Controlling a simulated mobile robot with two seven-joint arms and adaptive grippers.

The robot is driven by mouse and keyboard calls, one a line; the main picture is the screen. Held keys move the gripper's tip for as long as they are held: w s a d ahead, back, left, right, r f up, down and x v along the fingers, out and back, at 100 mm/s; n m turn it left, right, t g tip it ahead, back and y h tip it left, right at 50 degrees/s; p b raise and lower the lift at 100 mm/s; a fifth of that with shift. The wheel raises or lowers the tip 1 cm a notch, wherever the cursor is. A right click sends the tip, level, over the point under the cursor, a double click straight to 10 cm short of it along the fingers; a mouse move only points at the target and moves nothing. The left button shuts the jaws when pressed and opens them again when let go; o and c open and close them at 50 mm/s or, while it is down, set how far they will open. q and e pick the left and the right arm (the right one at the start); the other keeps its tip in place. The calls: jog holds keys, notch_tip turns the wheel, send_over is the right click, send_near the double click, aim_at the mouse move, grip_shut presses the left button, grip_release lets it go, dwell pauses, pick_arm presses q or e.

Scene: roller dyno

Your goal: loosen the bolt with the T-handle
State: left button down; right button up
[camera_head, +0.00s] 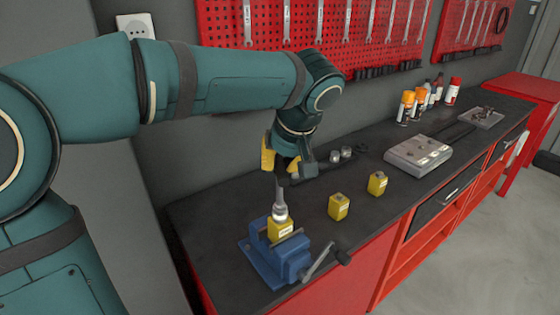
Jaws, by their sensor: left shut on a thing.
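My left gripper (282,166), with yellow finger parts, points down above the blue vise (272,262) and is shut on the T-handle (279,196). The tool's grey shaft hangs below the fingers and ends in a wider socket. The socket stands upright on top of a yellow block (281,230) clamped in the vise. The bolt itself is hidden under the socket, and the fingers cover most of the handle's top. My right gripper is not in view.
Two yellow blocks (338,207) (377,184) stand on the dark workbench (225,205) right of the vise. The vise's lever (319,262) sticks out at the front. A grey box (418,153), spray cans (406,106) and a red pegboard (330,30) are farther back.

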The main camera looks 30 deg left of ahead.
pick_arm(q)
jog(key=shift+r+p, duration=0.7)
jog(key=shift+r, duration=0.3)
dwell(0.5)
jog(key=shift+r+p, duration=1.65)
jog(key=shift+r, duration=0.55)
jog(key=shift+f, duration=0.1)
